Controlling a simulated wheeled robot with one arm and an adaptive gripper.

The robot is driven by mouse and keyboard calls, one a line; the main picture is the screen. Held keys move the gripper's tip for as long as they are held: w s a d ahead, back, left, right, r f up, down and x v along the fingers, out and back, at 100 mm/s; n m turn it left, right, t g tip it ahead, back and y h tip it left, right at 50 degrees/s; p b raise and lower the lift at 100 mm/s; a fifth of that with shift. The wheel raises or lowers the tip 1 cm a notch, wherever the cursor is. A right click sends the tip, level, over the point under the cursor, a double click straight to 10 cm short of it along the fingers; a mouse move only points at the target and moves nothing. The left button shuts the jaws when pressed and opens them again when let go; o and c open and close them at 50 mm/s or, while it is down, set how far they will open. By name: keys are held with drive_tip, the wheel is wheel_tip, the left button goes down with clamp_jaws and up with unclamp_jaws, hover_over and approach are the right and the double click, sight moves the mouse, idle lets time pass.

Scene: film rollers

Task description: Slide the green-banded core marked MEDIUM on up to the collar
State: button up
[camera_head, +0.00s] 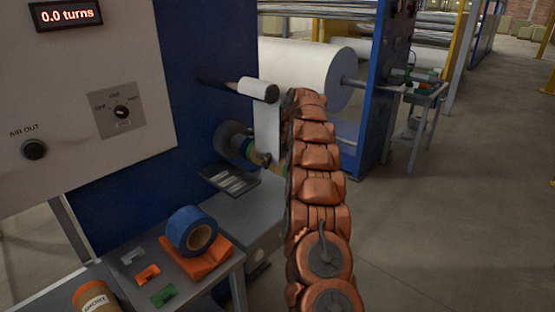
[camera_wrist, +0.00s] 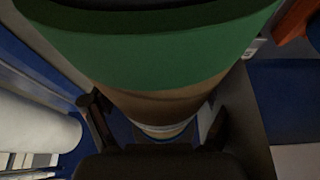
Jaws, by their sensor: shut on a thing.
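The green-banded core (camera_wrist: 165,48) fills the top of the wrist view, its brown body narrowing away below the band. My gripper (camera_wrist: 157,125) is shut on it, with a dark finger on each side. In the head view the core (camera_head: 258,158) shows only in part, at the grey round collar (camera_head: 232,138) on the blue machine face. My copper arm hides most of it and the gripper there. The MEDIUM mark is not visible. I cannot tell what gap lies between core and collar.
A roller (camera_head: 258,90) with a hanging white web (camera_head: 267,130) is just above. A dark ridged plate (camera_head: 229,180) juts out below. Open floor lies right.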

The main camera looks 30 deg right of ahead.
drive_tip(key=shift+w+a, duration=0.1)
drive_tip(key=shift+w, duration=0.1)
drive_tip(key=o, duration=1.2)
drive_tip(key=v, duration=1.1)
drive_tip(key=shift+s+r, duration=0.25)
drive_tip(key=shift+r, duration=0.1)
